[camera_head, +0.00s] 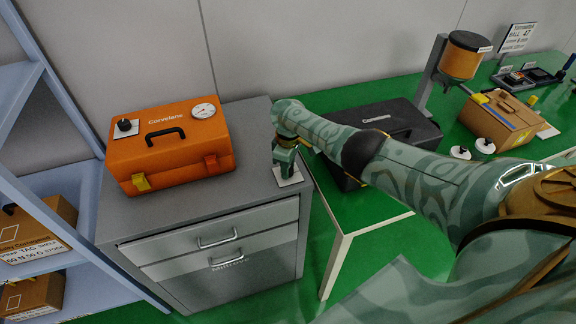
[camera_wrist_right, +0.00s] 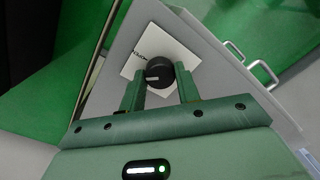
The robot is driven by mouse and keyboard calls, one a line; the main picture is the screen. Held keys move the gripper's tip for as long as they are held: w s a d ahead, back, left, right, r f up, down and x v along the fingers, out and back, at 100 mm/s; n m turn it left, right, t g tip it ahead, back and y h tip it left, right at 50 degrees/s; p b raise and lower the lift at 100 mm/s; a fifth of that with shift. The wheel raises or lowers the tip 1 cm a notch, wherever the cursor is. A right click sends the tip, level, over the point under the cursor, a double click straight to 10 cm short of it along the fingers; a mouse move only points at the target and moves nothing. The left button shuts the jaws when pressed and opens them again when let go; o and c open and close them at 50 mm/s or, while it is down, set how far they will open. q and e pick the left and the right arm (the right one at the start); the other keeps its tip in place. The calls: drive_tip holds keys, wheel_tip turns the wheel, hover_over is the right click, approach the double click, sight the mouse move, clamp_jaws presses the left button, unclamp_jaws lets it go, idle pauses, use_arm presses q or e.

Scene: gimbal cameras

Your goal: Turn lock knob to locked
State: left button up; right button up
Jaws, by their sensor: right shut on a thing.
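The lock knob (camera_wrist_right: 158,68) is a round black knob on a white plate (camera_wrist_right: 149,44), seen in the right wrist view. A small dark label on the plate is too small to read surely. In the head view the plate (camera_head: 291,181) lies on the grey cabinet top at its right front corner, and my gripper hides the knob. My right gripper (camera_wrist_right: 160,77) points down over the plate, with one green finger on each side of the knob, shut on it. The knob's turned position cannot be told. My left gripper is not in view.
An orange case (camera_head: 185,165) with its own black dial stands on the left of the grey cabinet (camera_head: 225,198). A black case (camera_head: 362,118) lies on the green table to the right. A blue shelf (camera_head: 95,270) with cardboard boxes stands at the left. The middle cabinet top is clear.

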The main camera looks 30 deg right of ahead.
drive_tip(key=n, duration=0.5)
drive_tip(key=shift+a+n, duration=0.1)
drive_tip(key=shift+n, duration=2.4)
drive_tip(key=o, duration=1)
drive_tip(key=r+p, duration=0.3)
drive_tip(key=r, duration=0.2)
drive_tip(key=r+p, duration=0.3)
drive_tip(key=r, duration=0.3)
drive_tip(key=r+p, duration=0.3)
drive_tip(key=r, duration=0.2)
drive_tip(key=shift+w+r, duration=0.15)
drive_tip(key=shift+w, duration=0.1)
